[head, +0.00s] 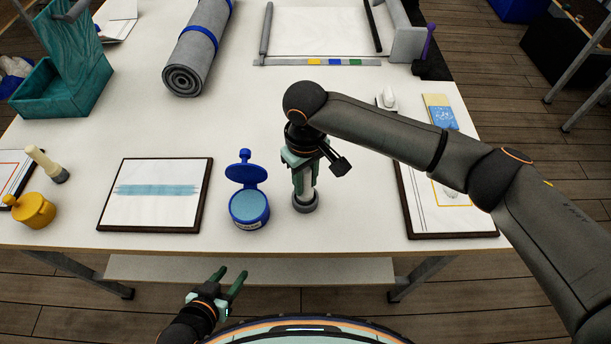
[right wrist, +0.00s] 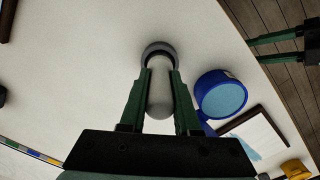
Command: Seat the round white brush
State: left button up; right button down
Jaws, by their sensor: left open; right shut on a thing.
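The round white brush (head: 307,181) is upright in my right gripper (head: 303,168), with its pale handle between the fingers. Its lower end meets a dark grey round piece (head: 305,204) at the table, just right of the blue pot. The right wrist view shows the pale handle (right wrist: 160,98) between both fingers and the dark ring (right wrist: 158,48) around its far end. I cannot tell whether the ring is part of the brush or a separate holder. The blue pot (head: 249,222) has its lid up and light-blue contents. My left gripper (head: 228,281) is open and empty in front of the table.
A framed sheet with a blue stripe (head: 156,209) lies left of the pot. A cream brush (head: 45,164) and a yellow pot (head: 35,211) are further left. A grey roll (head: 197,46) lies behind. My right arm partly covers the right-hand board (head: 422,215).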

jog(key=shift+f, duration=0.15)
jog(key=c, duration=0.5)
grip_release()
jog(key=shift+c, duration=0.2)
notch_tip(320, 180, up, 13)
jog(key=shift+f+b, duration=0.2)
jog(key=shift+b, duration=0.15)
